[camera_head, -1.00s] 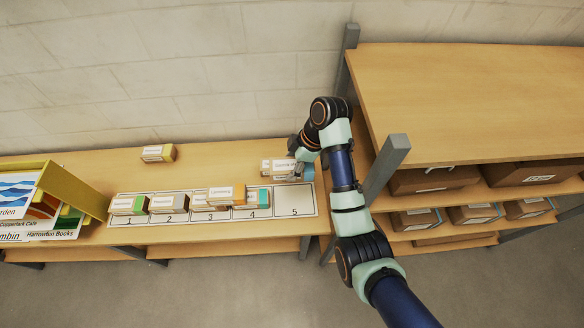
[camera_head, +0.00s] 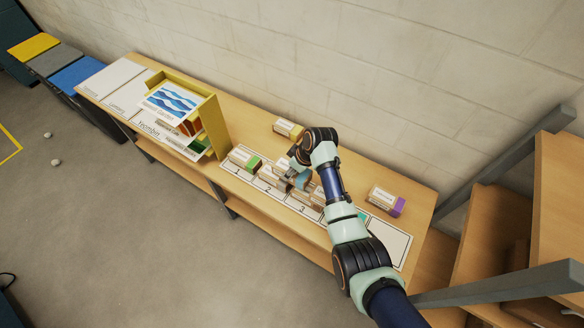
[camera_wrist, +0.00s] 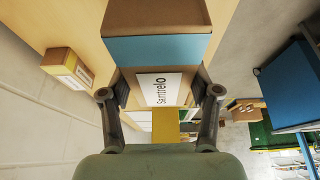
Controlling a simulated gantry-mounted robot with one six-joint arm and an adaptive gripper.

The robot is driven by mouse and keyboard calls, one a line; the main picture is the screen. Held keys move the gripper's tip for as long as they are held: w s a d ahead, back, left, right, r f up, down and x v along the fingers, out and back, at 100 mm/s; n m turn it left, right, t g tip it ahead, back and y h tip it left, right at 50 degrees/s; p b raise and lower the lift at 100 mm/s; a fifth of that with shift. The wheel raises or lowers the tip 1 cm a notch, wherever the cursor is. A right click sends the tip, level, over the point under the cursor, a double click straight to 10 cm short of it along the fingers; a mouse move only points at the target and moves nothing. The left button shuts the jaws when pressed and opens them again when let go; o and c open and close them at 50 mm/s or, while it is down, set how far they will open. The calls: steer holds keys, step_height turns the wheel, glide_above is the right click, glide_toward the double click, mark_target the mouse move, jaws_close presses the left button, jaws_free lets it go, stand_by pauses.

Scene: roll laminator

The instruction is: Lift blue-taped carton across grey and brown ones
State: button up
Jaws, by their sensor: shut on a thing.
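My gripper (camera_head: 297,172) is shut on the blue-taped carton (camera_head: 303,180), above the row near slots 2 and 3. In the wrist view the fingers (camera_wrist: 160,98) grip both sides of this carton (camera_wrist: 157,50), which has a light-blue band and a white "Santrelo" label. The grey carton (camera_head: 270,175) appears at slot 2, partly hidden by my gripper. A brown carton (camera_head: 317,197) sits around slot 3, partly behind my arm. I cannot tell whether the held carton touches those below it.
A green-ended carton (camera_head: 244,158) is in slot 1. A teal one (camera_head: 362,215) is mostly hidden by my arm. Yellow-ended (camera_head: 288,129) and purple-ended (camera_head: 386,200) cartons stand behind the numbered strip (camera_head: 393,240). A yellow rack (camera_head: 214,125) rises at the strip's left end.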

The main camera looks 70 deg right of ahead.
steer(key=shift+w, duration=0.1)
steer(key=shift+f+b, duration=0.35)
step_height(320, 180, down, 3)
steer(key=b, duration=0.3)
steer(key=shift+f, duration=0.2)
steer(key=shift+f+b, duration=0.35)
steer(key=o, duration=1.3)
steer(key=shift+r, duration=0.1)
